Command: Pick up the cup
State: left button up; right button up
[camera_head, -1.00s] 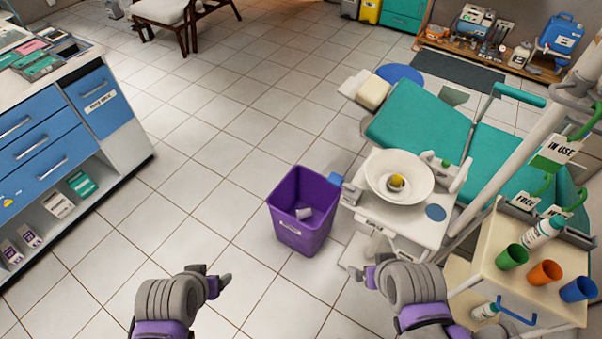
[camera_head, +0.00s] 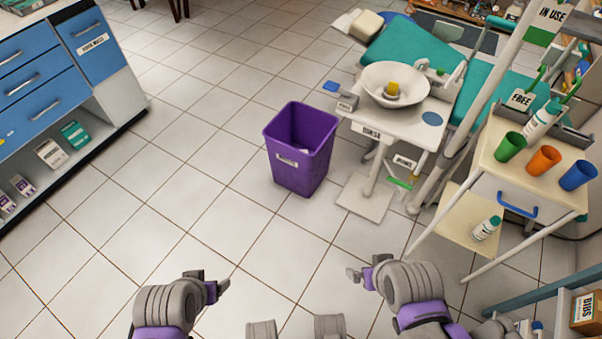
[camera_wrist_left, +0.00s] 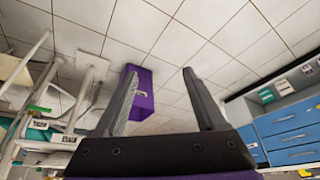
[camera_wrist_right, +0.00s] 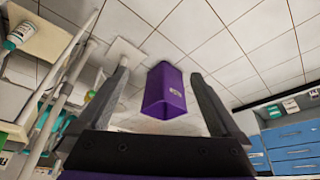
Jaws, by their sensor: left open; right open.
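Three cups stand on the top of a cream cart (camera_head: 487,160) at the right of the head view: a green cup (camera_head: 510,147), an orange cup (camera_head: 543,160) and a blue cup (camera_head: 577,176). My right gripper (camera_head: 362,277) is open and empty, left of and apart from the cart. No cup is in either gripper.
A purple bin (camera_head: 289,160) stands on the floor ahead, beside the dental unit's pedestal base (camera_head: 365,200). Blue drawers (camera_head: 45,75) line the left. A shelf with a box (camera_head: 587,309) is at the lower right. The tiled floor between is clear.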

aim_at(513, 142)
jog(key=z, duration=1.95)
